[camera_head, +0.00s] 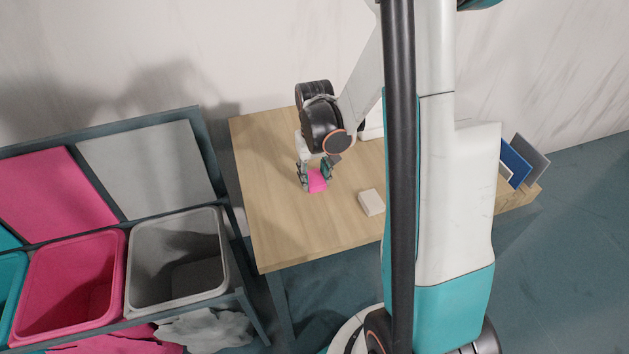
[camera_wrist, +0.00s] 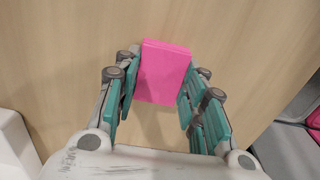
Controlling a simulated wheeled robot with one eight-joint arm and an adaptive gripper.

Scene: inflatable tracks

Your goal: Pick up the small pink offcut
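The small pink offcut (camera_wrist: 165,70) is a bright pink block between the fingertips of my gripper (camera_wrist: 162,80) in the wrist view. The teal finger pads lie close against its left and right sides, so my gripper looks shut on it. In the head view the pink offcut (camera_head: 317,181) shows under my gripper (camera_head: 315,172), over the wooden table (camera_head: 275,225). Whether it still touches the table is hard to tell. Its underside is hidden.
A pale block (camera_head: 371,202) lies on the table to the right of the pink offcut. A pink bin (camera_head: 110,255) and a grey bin (camera_head: 180,218) stand in a rack at the left. Upright blue and grey panels (camera_head: 516,163) stand at the table's right end. The table's front left is clear.

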